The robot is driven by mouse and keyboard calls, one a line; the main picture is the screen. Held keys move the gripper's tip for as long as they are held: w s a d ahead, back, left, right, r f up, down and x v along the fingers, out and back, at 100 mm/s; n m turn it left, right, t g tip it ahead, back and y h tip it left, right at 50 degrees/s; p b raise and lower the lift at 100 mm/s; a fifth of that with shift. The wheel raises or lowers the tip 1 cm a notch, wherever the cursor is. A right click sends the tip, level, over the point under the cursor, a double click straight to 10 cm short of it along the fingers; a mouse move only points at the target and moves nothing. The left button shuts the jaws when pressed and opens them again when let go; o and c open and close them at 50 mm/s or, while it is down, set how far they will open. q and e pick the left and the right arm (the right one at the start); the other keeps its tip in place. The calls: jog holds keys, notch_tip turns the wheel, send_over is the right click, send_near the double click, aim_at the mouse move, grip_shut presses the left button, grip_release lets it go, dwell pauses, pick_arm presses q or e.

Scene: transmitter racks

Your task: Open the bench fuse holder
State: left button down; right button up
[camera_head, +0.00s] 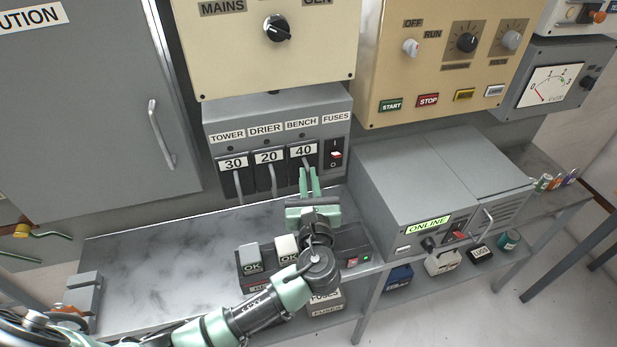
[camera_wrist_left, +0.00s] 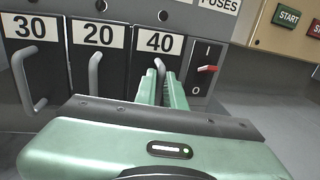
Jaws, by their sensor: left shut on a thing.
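The bench fuse holder (camera_head: 303,151) is the black unit marked 40, under the BENCH label on the grey fuse box (camera_head: 218,112). It is the rightmost of three holders and sits in line with the other two. In the left wrist view, its grey loop handle (camera_wrist_left: 160,66) shows just above my fingertips. My left gripper (camera_head: 309,172) is shut on this handle, with its green fingers (camera_wrist_left: 162,88) reaching up to it. The fingers hide the handle's lower part. My right gripper is in neither view.
The holders marked 30 (camera_head: 234,163) and 20 (camera_head: 268,157) stand to the left, each with its own handle. A red rocker switch (camera_head: 336,155) is close on the right. A grey ONLINE unit (camera_head: 400,185) stands further right.

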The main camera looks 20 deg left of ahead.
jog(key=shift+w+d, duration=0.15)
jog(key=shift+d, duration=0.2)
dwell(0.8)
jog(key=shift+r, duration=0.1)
